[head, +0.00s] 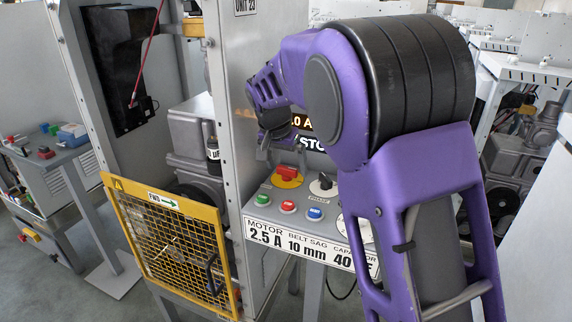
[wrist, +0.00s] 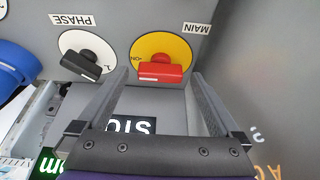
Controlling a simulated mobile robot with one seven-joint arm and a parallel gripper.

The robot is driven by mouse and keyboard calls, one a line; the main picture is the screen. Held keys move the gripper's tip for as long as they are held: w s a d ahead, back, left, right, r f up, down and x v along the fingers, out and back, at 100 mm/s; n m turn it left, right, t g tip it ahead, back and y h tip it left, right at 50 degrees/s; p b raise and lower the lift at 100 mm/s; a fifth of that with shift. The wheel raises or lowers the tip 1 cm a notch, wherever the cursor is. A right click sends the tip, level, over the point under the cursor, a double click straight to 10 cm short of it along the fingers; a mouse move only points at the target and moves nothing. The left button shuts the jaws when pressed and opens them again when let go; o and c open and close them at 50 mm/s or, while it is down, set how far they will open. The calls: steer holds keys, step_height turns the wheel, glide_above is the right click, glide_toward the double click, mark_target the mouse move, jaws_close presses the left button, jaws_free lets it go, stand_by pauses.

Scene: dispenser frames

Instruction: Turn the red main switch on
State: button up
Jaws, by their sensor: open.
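The red main switch (head: 287,174) is a red handle on a yellow round plate, on the sloping grey panel. It also shows in the wrist view (wrist: 164,72), upside down under the MAIN label (wrist: 197,28), with its bar lying crosswise. Small markings on the yellow plate (wrist: 160,43) are partly covered by the handle. My gripper (head: 271,152) is open and empty, above and behind the switch in the head view. In the wrist view my gripper's (wrist: 157,82) two fingertips point at the switch, one near each side of the handle. I cannot tell whether they touch it.
A black PHASE knob (head: 323,185) sits right of the switch. Green (head: 263,200), red (head: 288,206) and blue (head: 315,213) buttons sit in front. A lit display (head: 308,132) is behind the panel. A yellow mesh guard (head: 172,247) stands at lower left.

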steer(key=p+v, duration=0.1)
steer(key=v, duration=1.6)
steer(key=shift+r+p, duration=0.2)
steer(key=shift+p, duration=0.15)
